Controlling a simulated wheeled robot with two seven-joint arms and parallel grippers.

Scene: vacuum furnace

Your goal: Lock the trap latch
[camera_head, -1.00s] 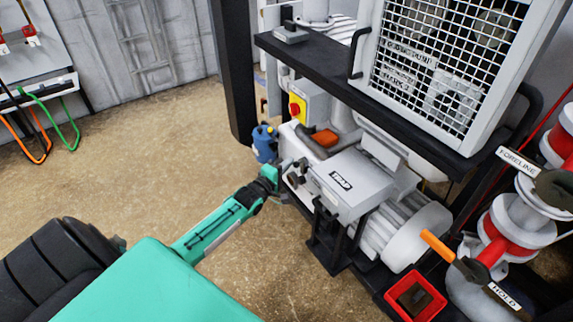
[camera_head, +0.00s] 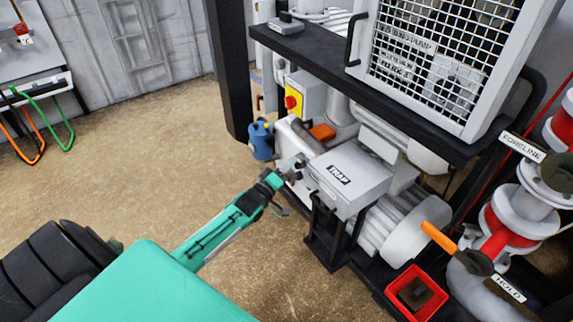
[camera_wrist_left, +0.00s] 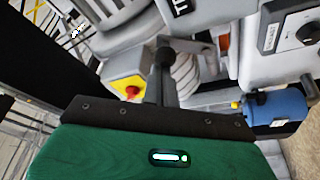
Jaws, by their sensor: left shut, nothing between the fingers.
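The trap (camera_head: 350,178) is a light grey box labelled TRAP, mounted on the pump unit. Its lid looks closed. Small dark fittings (camera_head: 300,166) sit at its left end, but I cannot make out which is the latch or its position. My left gripper (camera_head: 287,174) is at that left end, close to the fittings; I cannot tell whether it touches them. In the left wrist view its dark fingers (camera_wrist_left: 164,62) are together, with nothing between them, beside a grey bracket. The trap's edge (camera_wrist_left: 200,14) shows at the top there. My right gripper is not in view.
A blue canister (camera_head: 261,140) stands left of the pump. A yellow box with a red knob (camera_head: 292,102) is behind it. A dark shelf (camera_head: 400,95) with a mesh cage overhangs the trap. A red bin (camera_head: 416,292) lies front right. The floor at left is clear.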

